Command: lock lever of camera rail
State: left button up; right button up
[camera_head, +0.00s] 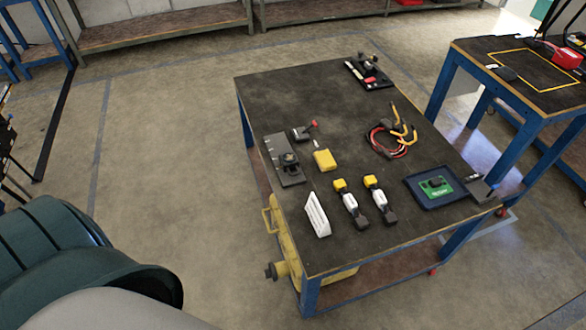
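A black rail-like block (369,72) with a red part and a small upright piece lies at the far right corner of the dark workbench (290,95). A flat grey plate (277,152) with a black mechanism (289,161) on it lies at the bench's left edge. I cannot tell for sure which of these is the camera rail, and the lock lever is too small to make out. A small dark part with a red knob (313,124) lies near the grey plate. Neither of my grippers is in view.
The bench also holds a yellow box (324,160), a white finned part (317,216), two white-and-yellow tools (351,204) (378,200), red-and-black cables (387,142) and a green circuit board (437,186) on a dark mat. A second blue bench (520,75) stands at right. Open floor lies left.

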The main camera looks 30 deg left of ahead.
aim_at(314, 123)
jog(key=u, duration=0.7)
jog(key=l+u, duration=0.2)
jog(key=u, duration=0.2)
jog(key=i+l+u, duration=0.1)
jog(key=l+u, duration=0.4)
jog(key=u, duration=0.25)
jog(key=l+u, duration=0.25)
jog(key=u, duration=0.15)
jog(key=k+l+u, duration=0.15)
jog(key=l, duration=0.3)
jog(key=k+l+u, duration=0.15)
jog(key=l, duration=0.3)
jog(key=k+l+u, duration=0.2)
jog(key=l, duration=0.2)
jog(key=k+l+u, duration=0.15)
jog(key=l, duration=0.25)
jog(key=k+l, duration=0.45)
jog(key=l, duration=0.15)
